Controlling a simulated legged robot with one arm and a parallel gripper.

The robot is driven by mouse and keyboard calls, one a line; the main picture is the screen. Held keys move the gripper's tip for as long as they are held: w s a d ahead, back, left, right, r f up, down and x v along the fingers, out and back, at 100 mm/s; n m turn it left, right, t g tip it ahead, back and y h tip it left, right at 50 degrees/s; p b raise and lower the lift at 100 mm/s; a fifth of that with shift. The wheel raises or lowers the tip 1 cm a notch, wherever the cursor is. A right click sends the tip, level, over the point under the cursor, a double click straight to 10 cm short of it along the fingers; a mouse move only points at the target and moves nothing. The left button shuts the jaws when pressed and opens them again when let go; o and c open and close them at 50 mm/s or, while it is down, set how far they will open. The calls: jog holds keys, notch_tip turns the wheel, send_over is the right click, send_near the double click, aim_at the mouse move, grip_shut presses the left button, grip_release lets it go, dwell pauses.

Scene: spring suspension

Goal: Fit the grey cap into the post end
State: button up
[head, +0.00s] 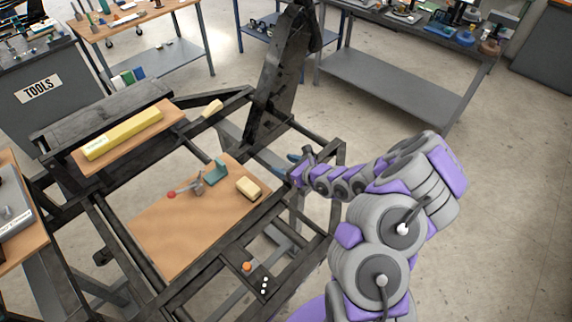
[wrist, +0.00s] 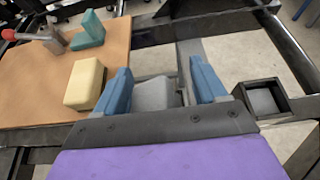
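My gripper (wrist: 165,85) has two blue fingers spread wide, with a light grey block, which looks like the grey cap (wrist: 156,94), between them. The cap fills most of the gap and seems gripped; its lower part is hidden by the gripper body. A black square post end (wrist: 263,98) with an open top stands just right of the right finger, apart from it. In the head view my gripper (head: 296,170) is at the right side of the dark frame, and the cap is not clear there.
A wooden board (head: 165,235) lies left of my gripper. It carries a yellow block (head: 249,188), a teal block (head: 216,173) and a clamp with a red knob (head: 171,195). Dark frame bars (head: 105,235) surround it. Open floor lies to the right.

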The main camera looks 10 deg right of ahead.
jog(key=shift+o, duration=0.3)
jog(key=shift+d+r, duration=0.1)
jog(key=shift+s+d+r, duration=0.1)
jog(key=shift+s+d, duration=0.05)
jog(key=shift+s, duration=0.05)
jog(key=p+v, duration=0.3)
jog(key=v, duration=1.3)
jog(key=shift+s+d, duration=0.25)
jog(key=shift+s, duration=0.05)
